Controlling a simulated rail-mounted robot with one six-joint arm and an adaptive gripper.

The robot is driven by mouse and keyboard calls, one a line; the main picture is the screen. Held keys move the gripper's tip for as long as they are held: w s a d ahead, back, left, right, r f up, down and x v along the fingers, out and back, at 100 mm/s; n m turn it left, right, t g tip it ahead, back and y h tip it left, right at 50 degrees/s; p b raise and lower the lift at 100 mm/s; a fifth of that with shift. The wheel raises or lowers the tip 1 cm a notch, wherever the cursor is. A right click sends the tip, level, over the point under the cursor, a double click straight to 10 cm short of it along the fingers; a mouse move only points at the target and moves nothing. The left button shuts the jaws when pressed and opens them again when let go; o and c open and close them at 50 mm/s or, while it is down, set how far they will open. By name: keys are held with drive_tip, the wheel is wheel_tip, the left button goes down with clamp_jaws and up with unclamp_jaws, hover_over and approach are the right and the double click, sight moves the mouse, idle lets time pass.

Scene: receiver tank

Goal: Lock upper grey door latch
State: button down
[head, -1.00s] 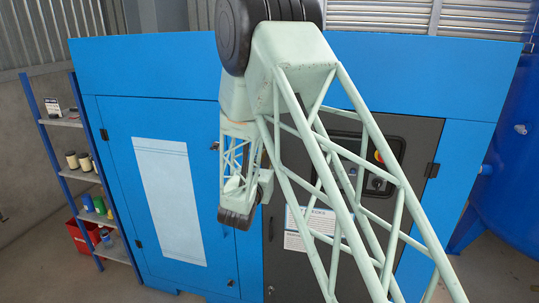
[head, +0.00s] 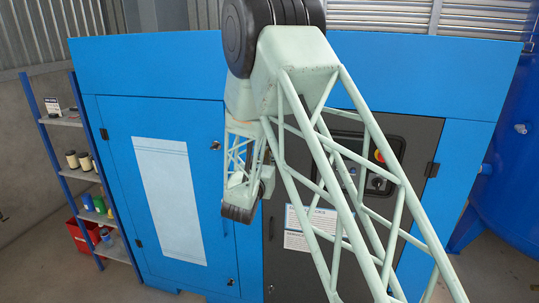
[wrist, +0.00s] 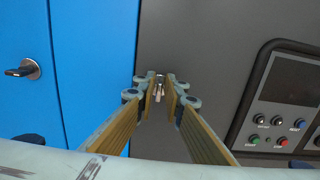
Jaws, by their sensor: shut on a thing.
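The grey door (head: 423,146) is the dark right-hand panel of the blue cabinet, and it looks closed. In the wrist view the grey door (wrist: 205,65) fills the middle and right. Its upper latch (wrist: 159,84) is a small metal piece near the door's left edge, between my fingertips. My gripper (wrist: 160,92) reaches toward the door and is shut on this latch. The fingers partly cover it, so its exact angle is hard to tell. In the head view my arm hides the upper latch and the fingertips.
The blue door (head: 118,190) beside it has its own latch (wrist: 24,69), left of my gripper. A control panel (wrist: 285,105) with buttons is on the grey door at right. A shelf (head: 88,177) stands at left and a blue tank (head: 500,160) at right.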

drive_tip(key=shift+f+m+b, duration=0.15)
drive_tip(key=shift+m+b, duration=0.55)
drive_tip(key=shift+b, duration=0.7)
drive_tip(key=m+b, duration=0.1)
drive_tip(key=b, duration=0.1)
drive_tip(key=m+b, duration=0.1)
drive_tip(key=b, duration=0.1)
drive_tip(key=m+b, duration=0.1)
drive_tip(key=b, duration=0.1)
drive_tip(key=shift+d+f+m, duration=0.1)
drive_tip(key=shift+d+m, duration=0.15)
drive_tip(key=shift+m, duration=0.05)
drive_tip(key=shift+s+d+f+m+b, duration=0.1)
drive_tip(key=shift+f+m+b, duration=0.05)
drive_tip(key=shift+m+b, duration=1.75)
drive_tip(key=shift+w+d+f+m+b, duration=0.15)
drive_tip(key=shift+m+b, duration=1.2)
drive_tip(key=shift+m, duration=1.1)
drive_tip(key=shift+s+d+f+m+b, duration=0.1)
drive_tip(key=shift+s+m+b, duration=0.05)
drive_tip(key=shift+m+b, duration=1.75)
drive_tip(key=shift+m, duration=0.35)
drive_tip(key=c, duration=2.9)
unclamp_jaws()
drive_tip(key=shift+o, duration=0.2)
